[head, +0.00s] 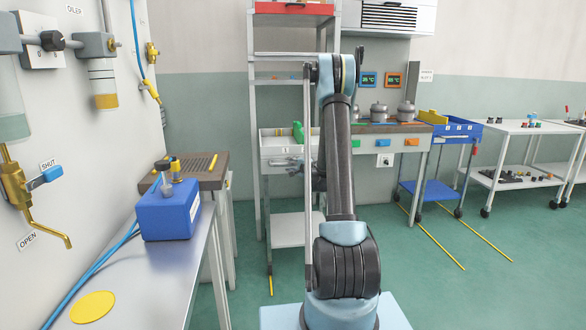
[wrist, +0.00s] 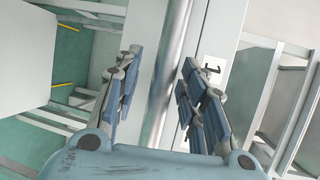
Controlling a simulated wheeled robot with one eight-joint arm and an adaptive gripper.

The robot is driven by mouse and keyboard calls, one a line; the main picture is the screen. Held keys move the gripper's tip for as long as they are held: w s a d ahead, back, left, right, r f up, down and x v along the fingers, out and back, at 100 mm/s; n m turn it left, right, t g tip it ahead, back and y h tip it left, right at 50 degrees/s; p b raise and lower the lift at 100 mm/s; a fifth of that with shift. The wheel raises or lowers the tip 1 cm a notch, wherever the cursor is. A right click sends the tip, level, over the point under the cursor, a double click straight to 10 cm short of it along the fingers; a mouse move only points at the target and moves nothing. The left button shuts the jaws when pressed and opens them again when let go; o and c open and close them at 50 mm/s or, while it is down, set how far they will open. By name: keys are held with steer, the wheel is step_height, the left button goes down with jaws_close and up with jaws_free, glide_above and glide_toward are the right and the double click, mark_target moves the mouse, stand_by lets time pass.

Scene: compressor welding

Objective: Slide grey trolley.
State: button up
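The grey trolley (head: 276,147) stands behind my arm in the head view, with a light grey upper body and a lower shelf (head: 290,230). My arm hides its right part. My gripper (head: 298,168) is at the trolley's front, partly hidden by my arm. In the wrist view my gripper (wrist: 158,92) is open, with a shiny grey bar (wrist: 172,75) running between its fingers. The bar looks like the trolley's handle. A gap shows between the left finger and the bar; I cannot tell whether the right finger touches it.
A green bottle (head: 298,131) is on the trolley. A tall shelf rack (head: 254,110) rises behind it. A workbench (head: 399,130) and blue trolley (head: 428,190) stand right. A bench with a blue box (head: 168,212) is at left. Green floor is open at right.

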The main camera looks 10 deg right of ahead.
steer(key=v, duration=1.2)
